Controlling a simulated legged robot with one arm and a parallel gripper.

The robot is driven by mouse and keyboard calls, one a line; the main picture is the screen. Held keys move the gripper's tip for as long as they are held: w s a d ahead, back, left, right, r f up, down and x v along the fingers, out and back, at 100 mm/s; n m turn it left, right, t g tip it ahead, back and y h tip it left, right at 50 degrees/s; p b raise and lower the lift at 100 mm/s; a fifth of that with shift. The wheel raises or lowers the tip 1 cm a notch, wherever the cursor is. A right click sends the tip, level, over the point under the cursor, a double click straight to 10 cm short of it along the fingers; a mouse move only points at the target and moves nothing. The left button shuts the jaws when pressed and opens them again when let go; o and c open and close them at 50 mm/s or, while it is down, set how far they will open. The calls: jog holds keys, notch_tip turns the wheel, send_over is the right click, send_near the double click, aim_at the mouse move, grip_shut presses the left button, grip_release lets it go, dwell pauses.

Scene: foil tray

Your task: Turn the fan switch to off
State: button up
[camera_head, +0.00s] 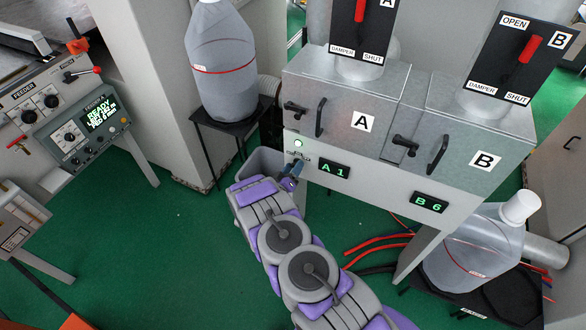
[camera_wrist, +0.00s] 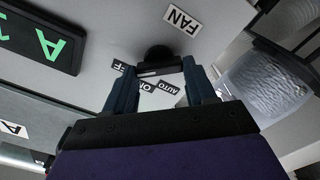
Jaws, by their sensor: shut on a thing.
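The fan switch (camera_wrist: 158,54) is a black round knob on the light panel, with the white FAN label (camera_wrist: 182,19) beside it. The labels ON, AUTO and a partly covered OFF sit around the knob and appear inverted in the wrist view. My gripper (camera_wrist: 158,76) has its two blue-grey fingers on either side of the knob's grip and is shut on it. Which label the knob points to cannot be told. In the head view my gripper (camera_head: 294,170) is at the panel's left end, below a lit white-green lamp (camera_head: 298,143), and largely hides the switch.
The A 1 display (camera_head: 333,170) is just right of my gripper. Cabinet doors A (camera_head: 363,121) and B (camera_head: 485,160) are above. A large jug (camera_head: 222,75) on a black stand is to the left, with a grey bin (camera_head: 264,163) below the panel. Green floor is open at left.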

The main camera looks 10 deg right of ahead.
jog(key=shift+a+n, duration=0.25)
jog(key=shift+n, duration=0.35)
jog(key=o, duration=1)
jog(key=shift+o, duration=0.2)
jog(key=shift+s+a, duration=0.25)
jog(key=shift+s, duration=0.1)
jog(key=p+v, duration=0.2)
jog(key=v, duration=1.4)
jog(key=shift+s+a, duration=0.2)
jog(key=shift+w, duration=0.15)
